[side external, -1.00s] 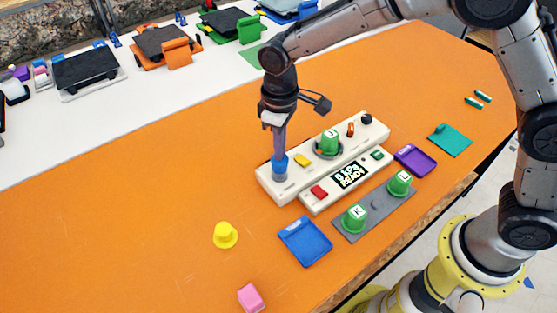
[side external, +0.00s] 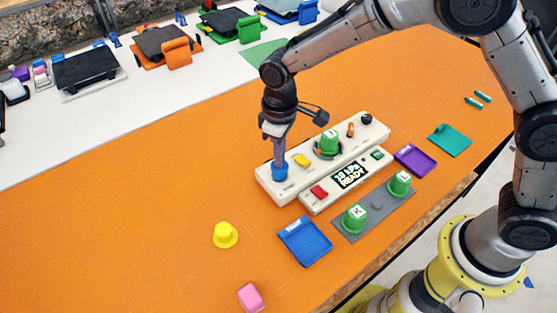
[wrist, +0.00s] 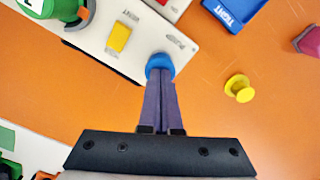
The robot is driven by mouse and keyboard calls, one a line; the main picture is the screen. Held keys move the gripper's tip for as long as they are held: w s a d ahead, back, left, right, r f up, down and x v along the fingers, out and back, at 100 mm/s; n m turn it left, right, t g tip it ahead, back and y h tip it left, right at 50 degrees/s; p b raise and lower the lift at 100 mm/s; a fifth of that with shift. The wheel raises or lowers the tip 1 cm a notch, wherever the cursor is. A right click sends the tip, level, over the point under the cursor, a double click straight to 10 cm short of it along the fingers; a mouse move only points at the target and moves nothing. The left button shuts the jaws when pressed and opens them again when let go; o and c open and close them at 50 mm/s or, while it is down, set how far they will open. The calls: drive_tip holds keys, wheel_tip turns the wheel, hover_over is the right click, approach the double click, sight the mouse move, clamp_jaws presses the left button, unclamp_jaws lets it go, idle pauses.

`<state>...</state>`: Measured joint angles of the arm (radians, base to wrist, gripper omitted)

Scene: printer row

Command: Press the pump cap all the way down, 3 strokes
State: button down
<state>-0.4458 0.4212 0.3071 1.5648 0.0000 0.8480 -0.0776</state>
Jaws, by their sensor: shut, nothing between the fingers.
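The blue pump cap (side external: 279,173) sits low at the left end of the white panel (side external: 268,187), with almost no grey stem showing under it. It also shows in the wrist view (wrist: 160,61), beside the printed label. My gripper (side external: 279,160) is shut and empty, pointing down, with its fingertips on top of the cap. In the wrist view the fingertips (wrist: 159,74) hide part of the cap. The panel's small display (side external: 349,176) shows a kPa reading, which looks like 19, above READY.
The panel also carries a yellow button (side external: 302,160), a red button (side external: 319,192) and a green cap (side external: 328,142). A blue tray (side external: 305,242) and a grey plate with green caps (side external: 376,222) lie in front. A yellow knob (side external: 225,235) stands at left; orange table around it is clear.

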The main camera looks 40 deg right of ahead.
drive_tip(key=shift+r, duration=1.9)
drive_tip(key=shift+f, duration=0.1)
drive_tip(key=shift+f, duration=1.9)
drive_tip(key=shift+r, duration=2.05)
drive_tip(key=shift+f, duration=0.1)
